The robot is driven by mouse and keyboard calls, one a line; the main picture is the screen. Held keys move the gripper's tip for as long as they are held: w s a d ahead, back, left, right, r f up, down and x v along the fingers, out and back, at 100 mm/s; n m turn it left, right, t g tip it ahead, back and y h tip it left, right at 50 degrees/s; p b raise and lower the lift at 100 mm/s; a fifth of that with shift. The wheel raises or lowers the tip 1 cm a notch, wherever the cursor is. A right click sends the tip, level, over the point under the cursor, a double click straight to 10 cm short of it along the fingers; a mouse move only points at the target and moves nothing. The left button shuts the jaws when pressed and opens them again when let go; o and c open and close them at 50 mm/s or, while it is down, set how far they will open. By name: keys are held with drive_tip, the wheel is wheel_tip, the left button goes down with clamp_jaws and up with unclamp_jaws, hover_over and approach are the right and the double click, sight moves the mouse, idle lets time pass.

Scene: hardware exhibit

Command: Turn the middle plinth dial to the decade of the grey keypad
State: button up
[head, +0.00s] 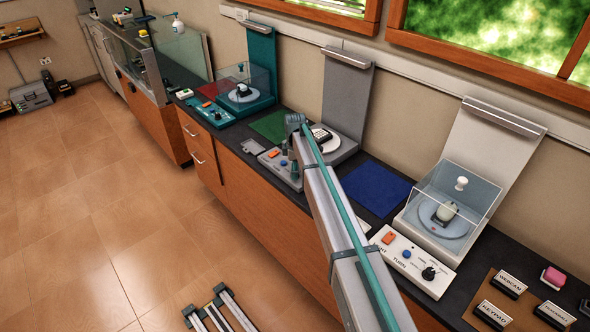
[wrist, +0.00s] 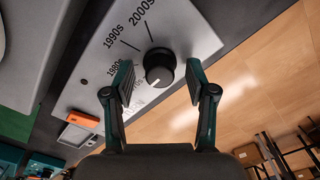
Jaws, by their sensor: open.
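The black dial (wrist: 159,66) sits on the pale panel (wrist: 88,62) of the middle plinth. In the wrist view its white pointer mark faces down and slightly left. The printed labels 1980s, 1990s and 2000s run along its left and upper side; a lower label is partly hidden by a finger. My gripper (wrist: 153,87) is open, its two fingers apart at either side of the dial's lower part; contact cannot be told. In the head view the keypad (head: 320,134) rests on the round white stand (head: 332,141) of the middle plinth. My arm hides the dial there.
An orange button (wrist: 83,119) is left of the dial. The teal plinth (head: 262,62) stands to the left, and the white plinth with a clear cover (head: 455,195) to the right. Labelled blocks, including the KEYPAD one (head: 492,315), lie on a brown board.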

clamp_jaws()
drive_tip(key=shift+m+b, duration=0.35)
drive_tip(key=shift+m, duration=0.15)
drive_tip(key=m+b, duration=0.1)
drive_tip(key=m, duration=0.1)
drive_tip(key=shift+m, duration=0.4)
drive_tip(key=shift+m+b, duration=0.95)
drive_tip(key=shift+m, duration=1.05)
unclamp_jaws()
